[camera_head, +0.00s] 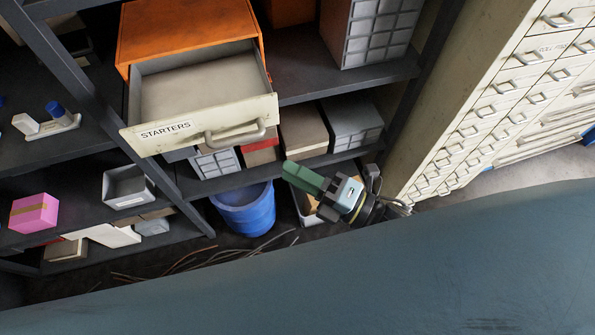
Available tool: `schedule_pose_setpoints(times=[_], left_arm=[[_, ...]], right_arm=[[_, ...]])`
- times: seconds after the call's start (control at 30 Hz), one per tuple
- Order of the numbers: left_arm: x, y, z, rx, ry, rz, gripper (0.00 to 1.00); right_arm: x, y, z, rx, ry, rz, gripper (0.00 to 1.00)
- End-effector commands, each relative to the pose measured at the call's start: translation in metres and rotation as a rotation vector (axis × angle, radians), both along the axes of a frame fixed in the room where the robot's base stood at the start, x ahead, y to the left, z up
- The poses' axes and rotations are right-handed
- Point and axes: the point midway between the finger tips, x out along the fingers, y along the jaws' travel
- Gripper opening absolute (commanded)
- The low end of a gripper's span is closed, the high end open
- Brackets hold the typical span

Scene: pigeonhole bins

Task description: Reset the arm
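My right gripper (318,184) is right of centre, in front of the lower shelf and the floor, below and to the right of the open drawer. It points left, with a green part at its front end. I cannot tell whether that green part is its fingers or something held, nor whether the fingers are apart. It is clear of the drawer in the picture. My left gripper is not in view.
An orange cabinet (185,30) has its drawer marked STARTERS (200,130) pulled out and empty. Dark shelves hold a pink box (34,213), a grey bin (127,187) and other boxes. A blue bucket (246,212) stands below. A cream drawer cabinet (490,100) is at the right.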

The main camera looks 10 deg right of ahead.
Motion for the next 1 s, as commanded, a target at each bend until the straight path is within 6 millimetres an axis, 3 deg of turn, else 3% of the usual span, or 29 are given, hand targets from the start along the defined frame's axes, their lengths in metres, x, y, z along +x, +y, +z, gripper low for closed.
schedule_pose_setpoints(times=[0.33, 0.47, 0.57, 0.63, 0.77, 0.87, 1.0], left_arm=[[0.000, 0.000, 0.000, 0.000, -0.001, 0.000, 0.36], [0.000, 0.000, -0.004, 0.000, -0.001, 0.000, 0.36], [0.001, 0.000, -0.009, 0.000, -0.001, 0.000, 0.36], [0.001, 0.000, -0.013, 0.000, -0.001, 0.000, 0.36], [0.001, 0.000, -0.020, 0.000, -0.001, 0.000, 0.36], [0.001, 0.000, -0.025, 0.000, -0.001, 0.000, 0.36], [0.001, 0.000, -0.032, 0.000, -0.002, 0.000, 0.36]], right_arm=[[0.002, -0.001, -0.005, 0.001, 0.015, -0.007, 0.34], [0.014, -0.014, -0.043, 0.014, 0.136, -0.062, 0.34], [0.027, -0.036, -0.101, 0.044, 0.327, -0.159, 0.34], [0.031, -0.057, -0.151, 0.081, 0.488, -0.249, 0.34], [0.020, -0.096, -0.243, 0.170, 0.789, -0.439, 0.34], [-0.004, -0.125, -0.311, 0.254, 1.010, -0.601, 0.34], [-0.061, -0.157, -0.396, 0.388, 1.305, -0.854, 0.34]])
